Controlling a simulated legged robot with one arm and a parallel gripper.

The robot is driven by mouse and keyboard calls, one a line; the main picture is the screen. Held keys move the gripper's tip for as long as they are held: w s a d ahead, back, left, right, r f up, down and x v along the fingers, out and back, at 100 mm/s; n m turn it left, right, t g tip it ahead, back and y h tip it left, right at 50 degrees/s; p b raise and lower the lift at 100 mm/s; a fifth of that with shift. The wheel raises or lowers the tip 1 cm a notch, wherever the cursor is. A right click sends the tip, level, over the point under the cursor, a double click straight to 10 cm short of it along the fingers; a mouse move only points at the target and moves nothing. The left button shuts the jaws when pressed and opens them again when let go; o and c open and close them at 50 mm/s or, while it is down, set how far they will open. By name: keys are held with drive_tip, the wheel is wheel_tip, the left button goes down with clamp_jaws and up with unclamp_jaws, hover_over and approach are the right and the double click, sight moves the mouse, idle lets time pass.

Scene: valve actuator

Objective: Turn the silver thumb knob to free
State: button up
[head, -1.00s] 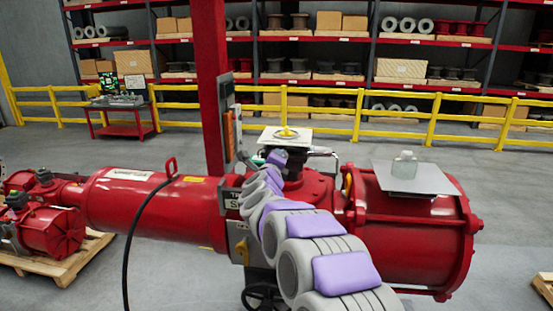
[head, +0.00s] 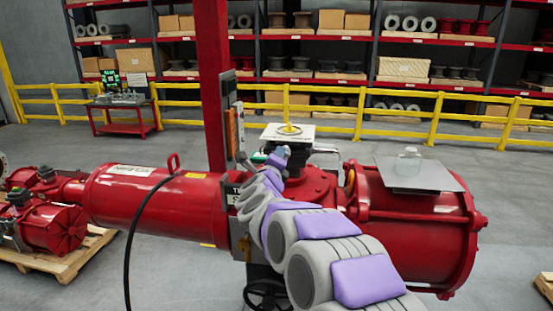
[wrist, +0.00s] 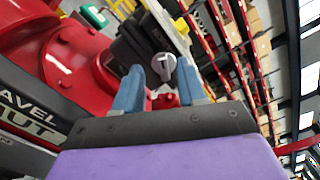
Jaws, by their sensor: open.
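The silver thumb knob (wrist: 163,66) shows in the wrist view as a round face with a raised grip bar, on a dark box (wrist: 135,40) of the red valve actuator. My gripper (wrist: 160,82) is open, with one blue finger to the left and one to the right of the knob in the picture. The knob appears just beyond or between the fingertips; I cannot tell whether they touch it. In the head view, my arm reaches over the red actuator (head: 395,220) to its top middle, and the knob is hidden there.
A red post (head: 212,85) stands just left of my arm's end. A grey plate (head: 420,174) with a clear jar (head: 408,160) lies on the actuator's right part. A black hose (head: 132,240) hangs in front. A yellow railing (head: 435,120) runs behind.

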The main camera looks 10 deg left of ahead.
drive_tip(key=s+a+b, duration=0.1)
drive_tip(key=s+b, duration=0.1)
drive_tip(key=s, duration=1.1)
drive_tip(key=shift+s, duration=0.3)
drive_tip(key=shift+f, duration=0.15)
drive_tip(key=s+d+f+n+g+y+b, duration=0.3)
drive_tip(key=s+f+n+g+b, duration=0.25)
drive_tip(key=s+f+n, duration=0.45)
drive_tip(key=s+d+f+n+g+y+b, duration=0.3)
drive_tip(key=s+f+n+g+b, duration=0.35)
drive_tip(key=f, duration=0.55)
drive_tip(key=s+d+f+n+g+h+b, duration=0.1)
drive_tip(key=s+d+f+n+g+b, duration=0.1)
drive_tip(key=s+d+f, duration=0.3)
drive_tip(key=s+d+f+n+g+h+b, duration=0.2)
drive_tip(key=s+d+f, duration=0.4)
drive_tip(key=s, duration=0.7)
drive_tip(key=s+d+f+n+g+h+b, duration=0.2)
drive_tip(key=s+d+f+n+g, duration=0.1)
drive_tip(key=s+d+f, duration=0.3)
drive_tip(key=s+d, duration=0.2)
drive_tip(key=s, duration=0.2)
drive_tip(key=shift+d+g, duration=0.25)
drive_tip(key=shift+g, duration=0.15)
